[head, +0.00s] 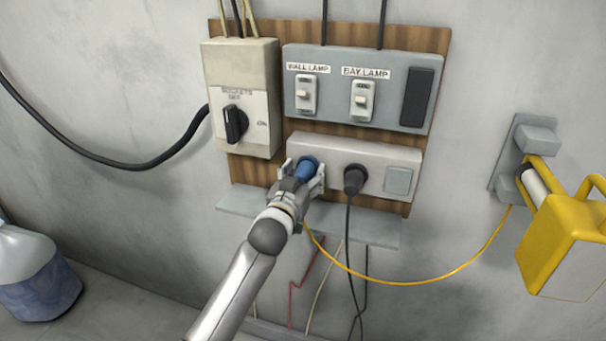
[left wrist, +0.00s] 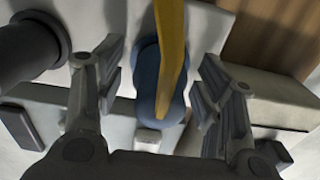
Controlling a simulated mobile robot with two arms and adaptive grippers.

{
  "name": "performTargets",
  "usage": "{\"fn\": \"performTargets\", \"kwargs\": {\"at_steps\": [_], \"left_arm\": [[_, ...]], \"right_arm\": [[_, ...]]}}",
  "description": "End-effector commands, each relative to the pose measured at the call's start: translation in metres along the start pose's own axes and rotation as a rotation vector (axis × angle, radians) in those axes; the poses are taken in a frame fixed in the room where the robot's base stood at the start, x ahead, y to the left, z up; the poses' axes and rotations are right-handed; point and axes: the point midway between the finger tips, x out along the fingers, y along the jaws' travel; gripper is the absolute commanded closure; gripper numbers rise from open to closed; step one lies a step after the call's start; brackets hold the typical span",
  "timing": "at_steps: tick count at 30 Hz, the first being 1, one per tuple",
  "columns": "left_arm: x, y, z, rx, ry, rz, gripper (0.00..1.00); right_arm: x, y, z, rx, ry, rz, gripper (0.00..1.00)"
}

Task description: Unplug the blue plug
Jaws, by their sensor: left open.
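The blue plug (head: 307,167) sits in the left place of the pale socket strip (head: 385,158) on the wooden board. My left gripper (head: 304,177) is at the plug, with one finger on each side of it. In the left wrist view the blue plug (left wrist: 150,85) lies between the open fingers of my left gripper (left wrist: 152,95), with gaps on both sides. A yellow cord (left wrist: 171,45) runs across the plug there. Part of the plug is hidden behind the gripper in the head view. My right gripper is not in view.
A black plug (head: 354,179) sits just right of the blue one; it also shows in the left wrist view (left wrist: 28,48). A grey shelf (head: 360,230) juts out below. A switch box (head: 241,100) and lamp switch panel (head: 335,92) are above. A yellow lamp (head: 565,240) hangs at right.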

Motion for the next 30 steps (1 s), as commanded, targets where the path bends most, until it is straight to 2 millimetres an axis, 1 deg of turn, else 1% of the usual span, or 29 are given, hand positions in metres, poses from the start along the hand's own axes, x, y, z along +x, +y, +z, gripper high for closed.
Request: {"fn": "performTargets", "kwargs": {"at_steps": [4,29,30], "left_arm": [[0.0000,-0.0003,-0.0004,-0.002,-0.001,0.000,0.38],[0.0000,0.0001,0.0002,0.000,0.000,0.000,0.38],[0.0000,0.0001,0.0002,0.000,0.000,0.000,0.43]], "right_arm": [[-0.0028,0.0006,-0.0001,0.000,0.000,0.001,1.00],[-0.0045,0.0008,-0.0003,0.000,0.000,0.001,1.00],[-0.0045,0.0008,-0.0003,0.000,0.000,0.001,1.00]]}}
